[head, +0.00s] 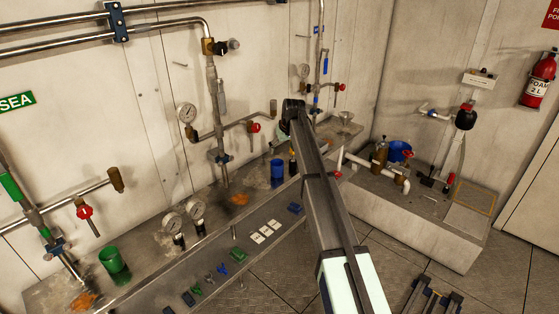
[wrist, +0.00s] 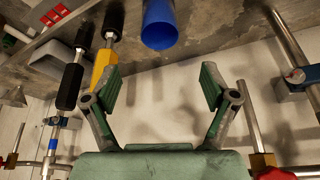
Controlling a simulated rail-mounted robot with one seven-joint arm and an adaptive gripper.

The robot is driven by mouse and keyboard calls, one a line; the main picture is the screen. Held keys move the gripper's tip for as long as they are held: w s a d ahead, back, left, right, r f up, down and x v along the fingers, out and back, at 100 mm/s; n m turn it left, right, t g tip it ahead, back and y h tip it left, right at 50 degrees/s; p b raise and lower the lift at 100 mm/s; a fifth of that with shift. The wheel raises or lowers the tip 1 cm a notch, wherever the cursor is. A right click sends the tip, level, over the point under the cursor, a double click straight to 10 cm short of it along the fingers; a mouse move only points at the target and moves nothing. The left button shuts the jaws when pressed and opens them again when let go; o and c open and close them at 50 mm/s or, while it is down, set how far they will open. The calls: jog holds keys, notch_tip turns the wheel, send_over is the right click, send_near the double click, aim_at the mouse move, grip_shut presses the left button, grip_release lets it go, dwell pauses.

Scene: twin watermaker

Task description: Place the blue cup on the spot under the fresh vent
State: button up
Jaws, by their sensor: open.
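The blue cup (head: 277,172) stands on the long wall bench, left of my arm in the head view. In the wrist view the blue cup (wrist: 159,25) is at the top centre, cut by the frame edge, beyond my fingertips and apart from them. My gripper (wrist: 161,84) is open, with nothing between its two green-padded fingers. In the head view the end of my arm is high near the wall, and its fingers cannot be made out. Pipework with blue tags (head: 325,66) is behind my arm; I cannot read a fresh label or tell the spot under the vent.
Black and yellow handled tools (wrist: 104,58) lie beside the cup. Pipes (wrist: 290,40) and a red-handled valve (head: 255,127) stick out from the wall. Two gauges (head: 173,222) and a green cup (head: 115,263) stand further left.

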jog(key=a+v, duration=0.1)
jog(key=v, duration=0.4)
jog(key=s+d+f+m+g, duration=0.1)
jog(key=s+d+f+g, duration=0.1)
jog(key=s+f, duration=1)
jog(key=s+d+f+g+h, duration=0.1)
jog(key=s+f, duration=0.8)
jog(key=f, duration=0.6)
jog(key=s+d+f+m+g, duration=0.1)
jog(key=s+d+f+g, duration=0.1)
jog(key=s+f, duration=1)
jog(key=s+f+g, duration=0.1)
jog(key=s+f, duration=0.3)
jog(key=s, duration=0.5)
jog(key=s+d+f+m+g, duration=0.1)
jog(key=s+f, duration=0.4)
jog(key=s, duration=0.4)
jog(key=s+d+f+g, duration=0.1)
jog(key=s+f+g, duration=0.1)
jog(key=s+f, duration=0.3)
jog(key=s, duration=0.4)
jog(key=shift+s+d+m+h+b, duration=0.25)
jog(key=shift+s+m+h+b, duration=0.05)
jog(key=shift+b, duration=0.1)
jog(key=shift+o, duration=0.4)
jog(key=s+g, duration=0.2)
jog(key=s, duration=1.3)
jog(key=shift+s+d+f+m, duration=0.2)
jog(key=shift+s+d+m, duration=0.1)
jog(key=shift+d, duration=0.1)
